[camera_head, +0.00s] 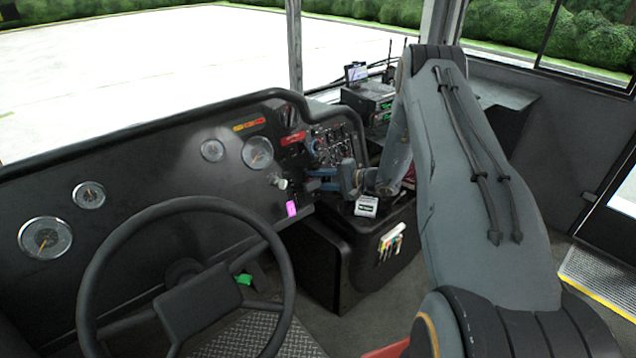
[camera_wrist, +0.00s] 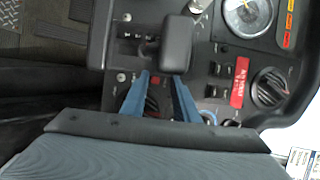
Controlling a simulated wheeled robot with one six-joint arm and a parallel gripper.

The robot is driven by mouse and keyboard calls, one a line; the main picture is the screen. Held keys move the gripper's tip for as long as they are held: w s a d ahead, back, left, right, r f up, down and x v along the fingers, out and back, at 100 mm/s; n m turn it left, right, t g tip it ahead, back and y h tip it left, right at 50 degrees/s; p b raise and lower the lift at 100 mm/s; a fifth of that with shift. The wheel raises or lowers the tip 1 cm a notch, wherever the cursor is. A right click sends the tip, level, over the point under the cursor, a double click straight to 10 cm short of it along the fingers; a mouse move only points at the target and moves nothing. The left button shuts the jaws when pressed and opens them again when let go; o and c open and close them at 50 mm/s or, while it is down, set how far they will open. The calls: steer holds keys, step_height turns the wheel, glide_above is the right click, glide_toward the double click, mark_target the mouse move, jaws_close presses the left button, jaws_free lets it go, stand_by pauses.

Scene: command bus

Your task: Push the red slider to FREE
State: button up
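In the wrist view, my gripper (camera_wrist: 159,78) has its two blue fingers apart, pointing at the dashboard panel, with nothing held between them. A small red part (camera_wrist: 154,82) shows on the panel between the fingertips. It may be the red slider, but no FREE marking can be read. A dark grey lever or knob (camera_wrist: 176,42) stands just beyond the fingertips and hides part of the panel. In the head view, my gripper (camera_head: 313,180) is at the right end of the dashboard. The small red part cannot be made out there.
In the head view, the steering wheel (camera_head: 275,245) is left of my gripper. A black console box (camera_head: 345,262) stands below it.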

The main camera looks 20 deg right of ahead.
steer(key=shift+f, duration=0.1)
steer(key=b+v, duration=0.1)
steer(key=v, duration=0.6)
steer(key=shift+s+d+b, duration=0.25)
steer(key=shift+b, duration=0.05)
stand_by(0.3)
